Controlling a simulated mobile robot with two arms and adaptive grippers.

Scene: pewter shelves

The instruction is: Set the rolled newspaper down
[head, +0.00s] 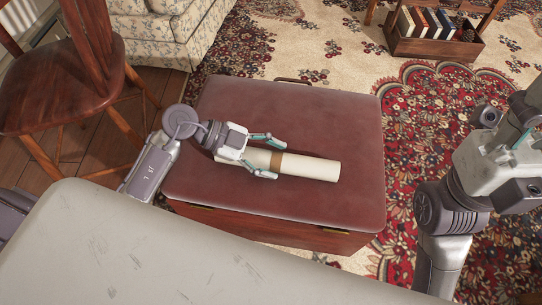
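The rolled newspaper (310,167) is a cream cylinder with a brown band. It lies on its side on the padded dark-red top of a chest (330,115), its free end pointing right. My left gripper (271,160) reaches in from the left, its two teal-padded fingers spread on either side of the roll's left part. The fingers look slightly apart from the paper; the roll's left end is partly hidden by the gripper. My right gripper (516,150) is at the right edge, away from the chest; its fingers are not clear.
A wooden chair (75,85) stands at the left and a floral sofa (170,35) behind. A wooden rack of books (435,38) is at the back right. A pale scratched surface (150,255) fills the front. The chest top around the roll is clear.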

